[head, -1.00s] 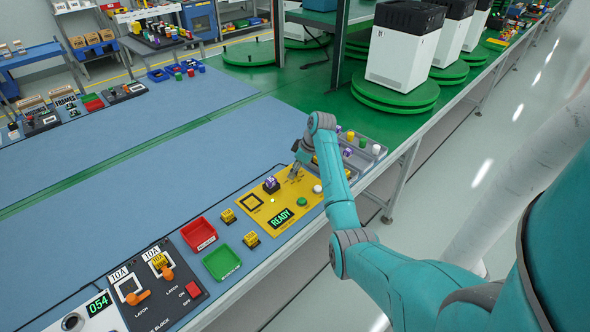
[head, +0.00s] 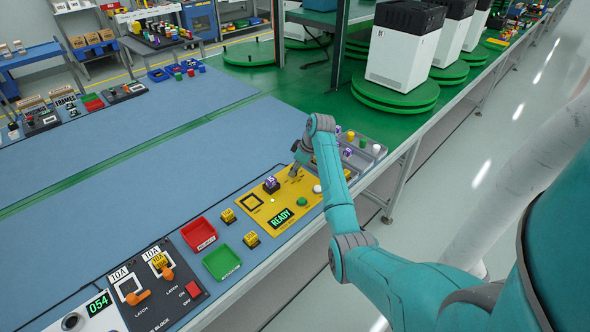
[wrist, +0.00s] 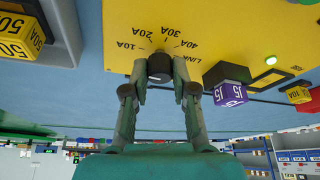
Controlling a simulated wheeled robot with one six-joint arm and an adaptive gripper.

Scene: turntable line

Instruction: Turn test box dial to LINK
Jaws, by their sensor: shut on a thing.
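The yellow test box (head: 264,226) lies on the blue bench in the head view and fills the top of the wrist view (wrist: 235,25). Its small dark dial (wrist: 159,67) stands among the marks 10A, 20A, 30A, 40A and LINK (wrist: 186,58). My gripper (wrist: 160,77) is shut on the dial, one finger on each side. A small pale mark shows on the dial, but I cannot tell which label it points to. In the head view my gripper (head: 294,170) is over the box's far end, and the arm hides the dial.
A purple J5 block (wrist: 230,93) sits on the box beside a lit green lamp (wrist: 271,60). The box's display (head: 281,218) reads READY. Yellow 50A blocks (wrist: 20,36) lie in a grey tray close by. Red (head: 198,233) and green (head: 222,263) bins stand nearer the front.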

